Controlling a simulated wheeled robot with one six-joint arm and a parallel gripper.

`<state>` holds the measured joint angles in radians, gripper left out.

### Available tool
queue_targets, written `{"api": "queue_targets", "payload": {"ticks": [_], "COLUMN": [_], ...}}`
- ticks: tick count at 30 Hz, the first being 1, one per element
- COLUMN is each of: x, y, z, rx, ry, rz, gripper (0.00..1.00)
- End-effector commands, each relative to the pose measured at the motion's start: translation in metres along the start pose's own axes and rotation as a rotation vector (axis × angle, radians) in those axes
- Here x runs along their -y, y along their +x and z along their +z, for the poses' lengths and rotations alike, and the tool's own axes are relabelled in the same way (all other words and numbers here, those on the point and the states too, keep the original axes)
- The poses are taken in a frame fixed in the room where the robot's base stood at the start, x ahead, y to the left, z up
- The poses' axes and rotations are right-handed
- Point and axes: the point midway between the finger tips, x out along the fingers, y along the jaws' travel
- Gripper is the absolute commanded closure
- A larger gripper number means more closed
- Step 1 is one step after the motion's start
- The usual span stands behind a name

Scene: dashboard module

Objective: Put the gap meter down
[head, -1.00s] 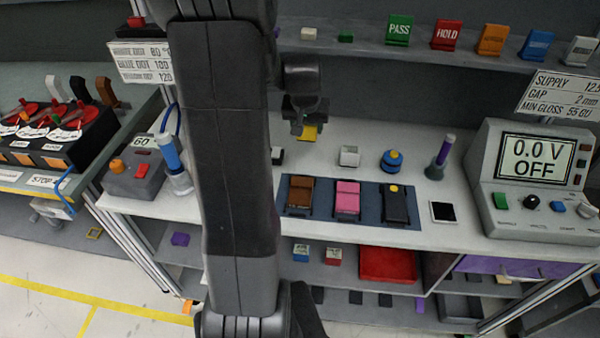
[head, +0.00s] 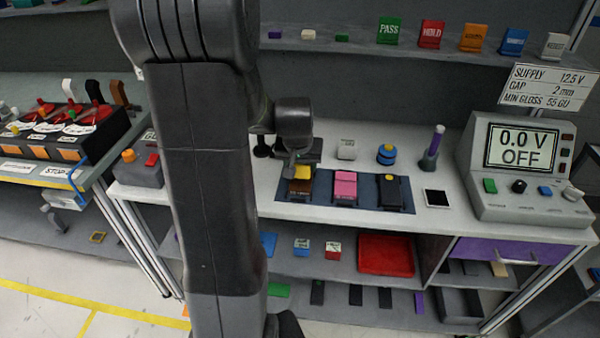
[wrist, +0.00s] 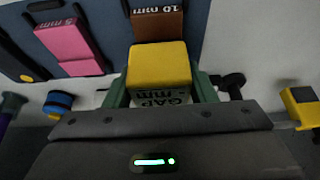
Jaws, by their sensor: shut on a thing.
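The gap meter (wrist: 158,72) is a yellow block with a pale face lettered "GAP mm". In the wrist view my gripper (wrist: 160,88) is shut on it, with a green finger at each side. In the head view the yellow meter (head: 301,172) shows under my gripper at the brown block (head: 299,188). The brown block, marked 10 mm in the wrist view (wrist: 157,24), lies just beyond the meter on a dark blue mat (head: 322,186). I cannot tell whether the meter touches it.
On the mat are a pink block (head: 345,187) and a black block with a yellow spot (head: 391,192). Behind stand a small white box (head: 347,149) and a blue-yellow knob (head: 387,154). A purple-topped stick (head: 433,147) and the meter console (head: 525,170) are further right.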

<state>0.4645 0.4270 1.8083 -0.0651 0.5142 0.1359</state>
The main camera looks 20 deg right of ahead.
Motion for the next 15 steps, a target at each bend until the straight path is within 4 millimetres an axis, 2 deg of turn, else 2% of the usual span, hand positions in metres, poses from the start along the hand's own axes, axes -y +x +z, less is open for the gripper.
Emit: {"api": "queue_targets", "payload": {"ticks": [3, 6, 15], "x": [0.0, 0.0, 0.0], "y": [0.017, 0.025, 0.027], "z": [0.008, 0.011, 0.011], "rx": [0.004, 0.003, 0.001], "ry": [-0.001, 0.0, 0.0], "rz": [0.0, 0.0, 0.0], "gripper": [0.76, 0.76, 0.76]}}
